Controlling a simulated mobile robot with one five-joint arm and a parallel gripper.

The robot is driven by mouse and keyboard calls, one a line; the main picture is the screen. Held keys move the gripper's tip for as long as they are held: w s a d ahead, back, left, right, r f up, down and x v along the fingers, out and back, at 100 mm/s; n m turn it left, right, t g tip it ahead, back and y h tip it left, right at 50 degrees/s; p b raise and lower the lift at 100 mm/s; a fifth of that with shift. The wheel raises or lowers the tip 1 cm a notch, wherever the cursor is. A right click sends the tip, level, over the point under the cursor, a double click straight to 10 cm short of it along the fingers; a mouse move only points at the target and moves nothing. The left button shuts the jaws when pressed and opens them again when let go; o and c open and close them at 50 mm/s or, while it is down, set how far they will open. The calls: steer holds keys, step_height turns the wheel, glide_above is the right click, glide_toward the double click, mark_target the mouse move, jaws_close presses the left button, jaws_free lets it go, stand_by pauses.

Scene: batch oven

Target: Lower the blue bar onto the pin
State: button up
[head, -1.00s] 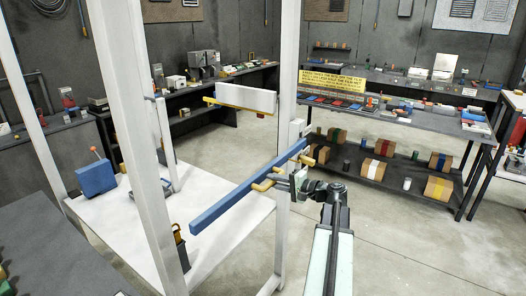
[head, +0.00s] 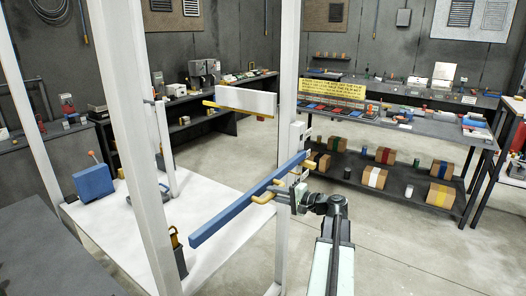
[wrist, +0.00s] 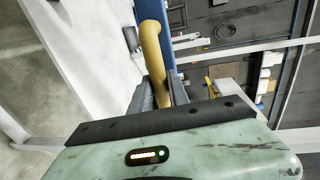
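My gripper (head: 284,199) is shut on one of these handles. In the wrist view the bent yellow handle (wrist: 152,45) sits between my dark fingers (wrist: 160,92), with the blue bar (wrist: 180,25) behind it. A dark bracket with a yellow top (head: 178,255) stands below the bar's left end. I cannot make out the pin for certain.
The white table (head: 125,225) lies below and left of the bar, with a blue block (head: 93,183) on it. A white panel with a yellow lower edge (head: 246,104) is behind the bar. Shelves with boxes (head: 385,178) stand at the right. Open floor lies between.

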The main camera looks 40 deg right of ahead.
steer(key=o, duration=0.6)
steer(key=p+v, duration=0.1)
steer(key=v, duration=0.7)
stand_by(0.4)
stand_by(0.4)
